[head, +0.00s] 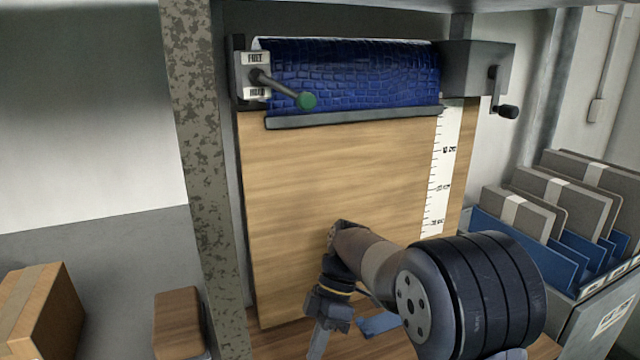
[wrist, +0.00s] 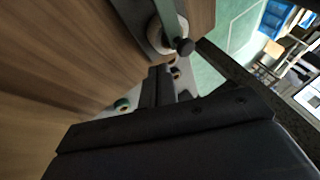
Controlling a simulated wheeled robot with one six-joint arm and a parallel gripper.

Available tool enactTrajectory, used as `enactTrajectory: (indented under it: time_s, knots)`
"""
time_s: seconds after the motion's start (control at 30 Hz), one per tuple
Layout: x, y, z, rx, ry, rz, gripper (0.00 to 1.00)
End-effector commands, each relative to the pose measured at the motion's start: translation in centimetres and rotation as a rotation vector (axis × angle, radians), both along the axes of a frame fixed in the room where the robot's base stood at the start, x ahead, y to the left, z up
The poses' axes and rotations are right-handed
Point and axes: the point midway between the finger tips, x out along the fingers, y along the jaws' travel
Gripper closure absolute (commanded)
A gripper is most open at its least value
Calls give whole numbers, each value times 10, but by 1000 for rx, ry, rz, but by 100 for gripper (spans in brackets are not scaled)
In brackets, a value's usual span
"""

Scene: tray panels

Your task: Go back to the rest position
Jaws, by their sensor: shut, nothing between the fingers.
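My gripper (head: 318,345) hangs low in front of the wooden panel (head: 335,180) in the head view, pointing down. It is below the roll and clear of the lever. In the wrist view, the dark fingers of my gripper (wrist: 160,78) are together with nothing seen between them. A blue textured roll (head: 350,75) is mounted across the top of the panel, with a grey bar (head: 355,117) under it. A lever with a green knob (head: 307,101) sits at the roll's left end, and a crank (head: 507,111) is at its right end.
A speckled post (head: 200,150) stands left of the panel. Cardboard (head: 40,310) and brown (head: 178,322) boxes are at lower left. A bin of grey and blue boards (head: 560,225) stands at right. A blue piece (head: 378,324) lies low near my gripper. A white ruler strip (head: 442,175) runs down the panel.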

Motion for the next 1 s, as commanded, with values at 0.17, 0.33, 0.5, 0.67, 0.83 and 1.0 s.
enactTrajectory:
  time_s: [0.17,0.33,0.5,0.67,0.83,1.0]
  knots:
    - [16,-13,-9,2,4,-264,100]
    - [25,-27,-8,3,5,-513,100]
    - [31,-42,-6,3,6,-757,100]
    - [32,-55,-6,3,6,-950,100]
    - [31,-66,-5,2,6,-1128,100]
    - [45,-87,-6,4,3,-1153,100]
